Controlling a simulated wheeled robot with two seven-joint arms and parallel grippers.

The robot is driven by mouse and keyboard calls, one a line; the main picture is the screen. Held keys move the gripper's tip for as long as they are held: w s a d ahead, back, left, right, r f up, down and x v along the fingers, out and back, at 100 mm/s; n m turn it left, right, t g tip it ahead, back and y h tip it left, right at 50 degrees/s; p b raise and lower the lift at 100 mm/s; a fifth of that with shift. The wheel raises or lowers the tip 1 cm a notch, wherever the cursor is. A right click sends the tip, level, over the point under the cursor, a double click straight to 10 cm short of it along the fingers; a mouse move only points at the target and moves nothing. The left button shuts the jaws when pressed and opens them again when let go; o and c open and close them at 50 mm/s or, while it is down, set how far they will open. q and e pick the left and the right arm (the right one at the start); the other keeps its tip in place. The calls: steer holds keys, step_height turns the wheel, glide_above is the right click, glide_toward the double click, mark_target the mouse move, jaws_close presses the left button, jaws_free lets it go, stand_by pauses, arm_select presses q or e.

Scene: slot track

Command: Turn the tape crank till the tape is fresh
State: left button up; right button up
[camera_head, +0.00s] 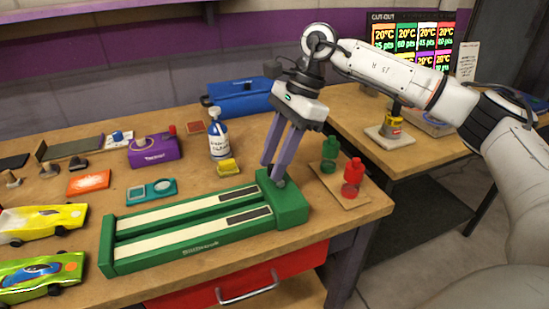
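A long green tape unit (185,255) lies on the wooden bench, with two cream tape strips (170,238) along its top. Each strip has a dark patch near its right end. A taller green block (292,203) forms the unit's right end. My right gripper (274,173) points down at this block, its two purple fingers a little apart. A small grey round knob (280,183), perhaps the crank's, shows at the fingertips; the rest of the crank is hidden. I cannot tell whether the fingers grip it. My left gripper is not in view.
A blue toolbox (240,98), a spray bottle (218,138) and a yellow block (228,168) stand behind. Green (329,150) and red (352,175) bottles stand close on the right. Two toy cars (42,222) lie at left.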

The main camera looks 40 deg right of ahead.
steer(key=c, duration=0.7)
jaws_close()
steer(key=shift+d+m, duration=0.1)
steer(key=shift+m, duration=0.2)
